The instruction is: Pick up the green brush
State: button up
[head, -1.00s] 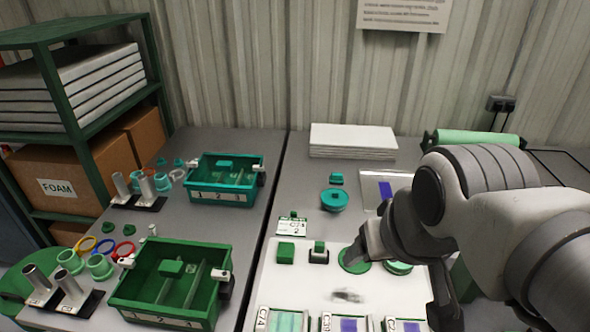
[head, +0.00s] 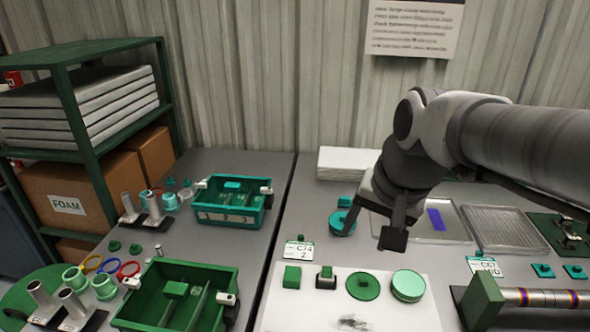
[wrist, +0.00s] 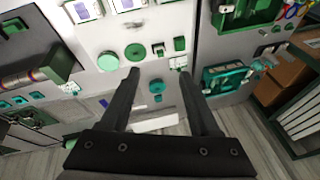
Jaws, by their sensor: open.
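My gripper (head: 378,215) is open and empty, behind the mat and above the bench. In the wrist view my gripper (wrist: 158,76) has a teal round piece (wrist: 156,87) between its fingers' lines, apart from them.
A green divided bin (head: 172,295) and a teal one (head: 232,205) stand left. Clear trays (head: 505,228) lie to the right, near a green-ended bar fixture (head: 480,302). White sheets (head: 347,163) lie at the back wall.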

jog(key=w+f+m+g, duration=0.1)
jog(key=w+f+m, duration=0.25)
jog(key=w, duration=0.55)
jog(key=m+g, duration=0.3)
jog(key=m, duration=0.8)
send_over(327, 268)
notch_tip(327, 268, down, 18)
jog(key=shift+m+h, duration=0.25)
jog(key=shift+h, duration=0.15)
notch_tip(327, 268, down, 17)
jog(key=shift+f+b, duration=0.2)
jog(key=shift+b, duration=0.7)
grip_shut()
